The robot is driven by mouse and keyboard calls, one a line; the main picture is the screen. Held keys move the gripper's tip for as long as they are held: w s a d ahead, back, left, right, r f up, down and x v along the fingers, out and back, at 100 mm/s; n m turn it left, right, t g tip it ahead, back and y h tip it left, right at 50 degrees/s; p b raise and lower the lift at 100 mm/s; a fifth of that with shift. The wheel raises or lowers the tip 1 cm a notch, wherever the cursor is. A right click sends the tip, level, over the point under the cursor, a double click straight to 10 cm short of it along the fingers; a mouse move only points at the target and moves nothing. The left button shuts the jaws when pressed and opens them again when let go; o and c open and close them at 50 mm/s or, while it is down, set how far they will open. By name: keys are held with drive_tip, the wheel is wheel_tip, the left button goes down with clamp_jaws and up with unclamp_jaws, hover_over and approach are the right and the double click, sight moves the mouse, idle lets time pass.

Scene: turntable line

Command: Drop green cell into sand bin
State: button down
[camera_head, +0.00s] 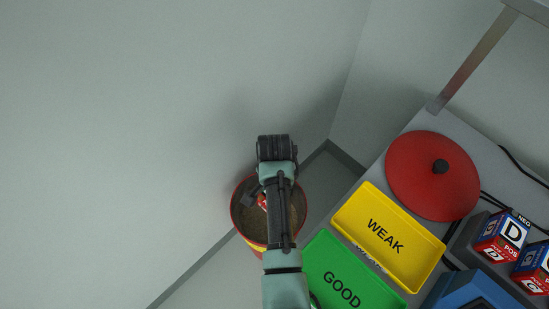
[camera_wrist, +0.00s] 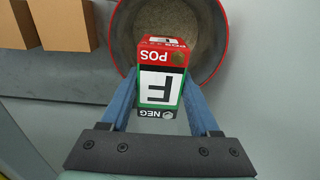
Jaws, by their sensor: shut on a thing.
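My gripper (camera_wrist: 160,92) is shut on the green cell (camera_wrist: 160,88), which has a red POS end, a white panel lettered F and a NEG end. The blue fingers grip it from both sides. The sand bin (camera_wrist: 222,58) is a round bin with a red rim and brown sand inside; in the wrist view the cell overlaps its opening. In the head view the sand bin (camera_head: 234,216) stands on the floor. My gripper (camera_head: 254,198) is over its opening there, with a small red part of the cell (camera_head: 263,203) showing. My arm hides much of the bin.
A green GOOD tray (camera_head: 324,258) and a yellow WEAK tray (camera_head: 402,242) lie on the table at right. Behind them are a red round disc (camera_head: 418,172) and cells (camera_head: 501,237) in a dark holder. Cardboard boxes (camera_wrist: 62,24) show in the wrist view. Walls stand behind the bin.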

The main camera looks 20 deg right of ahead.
drive_tip(key=shift+f+b, duration=1.9)
drive_tip(key=shift+f, duration=0.1)
drive_tip(key=shift+c, duration=1.3)
unclamp_jaws()
drive_tip(key=shift+o, duration=1.1)
drive_tip(key=shift+s, duration=0.1)
wheel_tip(320, 180, up, 13)
drive_tip(key=shift+p, duration=1.25)
